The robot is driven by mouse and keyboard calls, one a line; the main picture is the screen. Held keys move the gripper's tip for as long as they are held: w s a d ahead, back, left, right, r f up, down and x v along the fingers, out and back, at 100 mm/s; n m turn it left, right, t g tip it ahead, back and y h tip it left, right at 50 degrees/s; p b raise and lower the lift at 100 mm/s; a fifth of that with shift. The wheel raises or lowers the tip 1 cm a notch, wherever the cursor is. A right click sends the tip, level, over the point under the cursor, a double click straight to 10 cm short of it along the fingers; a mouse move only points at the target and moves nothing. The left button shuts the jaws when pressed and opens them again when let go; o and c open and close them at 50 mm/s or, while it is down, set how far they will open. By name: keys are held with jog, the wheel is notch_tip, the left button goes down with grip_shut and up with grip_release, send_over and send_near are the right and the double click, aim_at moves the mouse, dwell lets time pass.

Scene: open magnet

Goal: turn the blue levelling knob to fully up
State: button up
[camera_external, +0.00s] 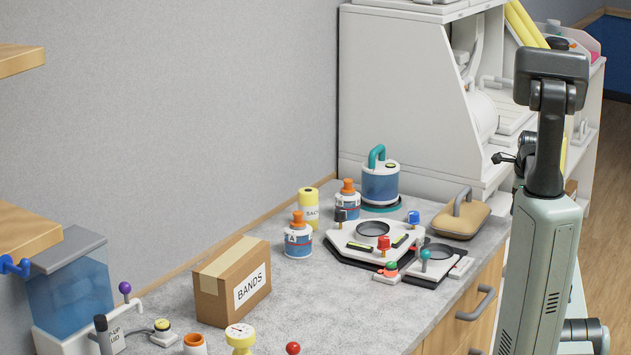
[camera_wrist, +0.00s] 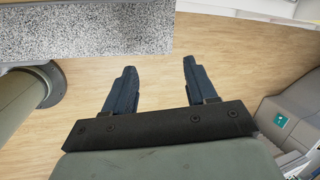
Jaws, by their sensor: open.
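The blue levelling knob (camera_external: 413,217) stands at the back right corner of a white levelling platform (camera_external: 350,240) on the grey counter, in the external view. A black knob (camera_external: 341,215) and a red knob (camera_external: 384,242) stand at the platform's other corners. The blue knob's turn position is too small to read. My gripper (camera_wrist: 159,65) is open and empty in the wrist view, over the wooden floor beside the counter edge. In the external view it is mostly hidden behind my arm, away from the knob. The wrist view does not show the knob.
A smaller plate with a teal-topped lever (camera_external: 425,255) sits in front of the platform. A white hood (camera_external: 410,90) rises behind.

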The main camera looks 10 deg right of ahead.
aim_at(415, 213)
jog(key=a+r+y, duration=0.1)
jog(key=a+r, duration=0.1)
jog(key=a, duration=0.1)
jog(key=w+a+r+n, duration=0.1)
jog(key=a, duration=0.3)
jog(key=a+r+g+y, duration=0.1)
jog(key=a+r, duration=0.1)
jog(key=a, duration=0.2)
jog(key=shift+w+a+r+n+y, duration=0.25)
jog(key=shift+r+n+y, duration=0.05)
jog(key=shift+r+n, duration=0.1)
jog(key=s+a+r+n+g+y, duration=0.1)
jog(key=a+r+n, duration=0.1)
jog(key=a+r, duration=0.35)
jog(key=s+a+r+n+g+y, duration=0.1)
jog(key=s+a+r+g+y, duration=0.15)
jog(key=a, duration=0.65)
jog(key=shift+t+h, duration=0.45)
jog(key=shift+h, duration=0.1)
jog(key=x, duration=0.9)
jog(key=w+x, duration=0.1)
jog(key=x, duration=0.3)
jog(key=shift+a+f, duration=0.15)
jog(key=shift+f, duration=0.05)
jog(key=shift+c, duration=0.4)
grip_shut()
